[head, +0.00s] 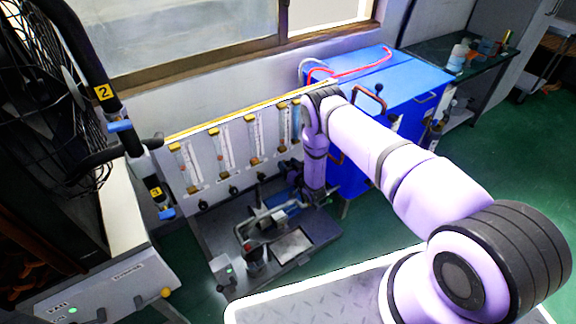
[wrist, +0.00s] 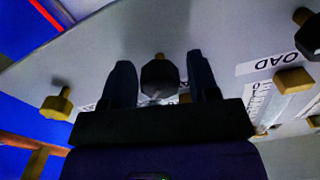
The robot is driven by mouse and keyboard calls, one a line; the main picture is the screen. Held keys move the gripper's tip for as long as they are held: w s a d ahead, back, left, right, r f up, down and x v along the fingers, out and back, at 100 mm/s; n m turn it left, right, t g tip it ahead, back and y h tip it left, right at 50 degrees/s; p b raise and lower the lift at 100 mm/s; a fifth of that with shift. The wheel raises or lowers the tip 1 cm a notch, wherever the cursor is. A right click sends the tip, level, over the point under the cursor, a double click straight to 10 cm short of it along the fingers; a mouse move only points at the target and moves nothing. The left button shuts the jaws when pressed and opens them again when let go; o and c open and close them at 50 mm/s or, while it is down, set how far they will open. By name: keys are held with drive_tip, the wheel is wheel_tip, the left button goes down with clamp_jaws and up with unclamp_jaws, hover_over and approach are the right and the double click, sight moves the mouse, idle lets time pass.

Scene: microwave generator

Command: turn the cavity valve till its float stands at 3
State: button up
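In the wrist view a dark faceted valve knob (wrist: 159,76) on a brass stem stands between the two fingers of my gripper (wrist: 161,80). The fingers are open, with a narrow gap visible on each side of the knob. Its label is mostly hidden behind my gripper, so I cannot tell whether it is the cavity valve. In the head view my gripper is at the right end of the white flowmeter panel (head: 205,166). The arm covers part of the rightmost flowmeter (head: 297,118). The float heights are too small to read.
A neighbouring knob (wrist: 308,36) sits beside a label reading "OAD" (wrist: 266,65). Brass fittings (wrist: 57,104) stick out of the panel. A blue cabinet (head: 415,95) stands right of the panel. Pump equipment (head: 270,222) lies below it, and a caged fan (head: 45,95) stands at left.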

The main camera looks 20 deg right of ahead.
drive_tip(key=c, duration=0.7)
drive_tip(key=shift+n, duration=1.8)
drive_tip(key=o, duration=0.9)
drive_tip(key=shift+s, duration=0.15)
drive_tip(key=v, duration=1)
drive_tip(key=shift+s+d, duration=0.1)
drive_tip(key=shift+s, duration=0.2)
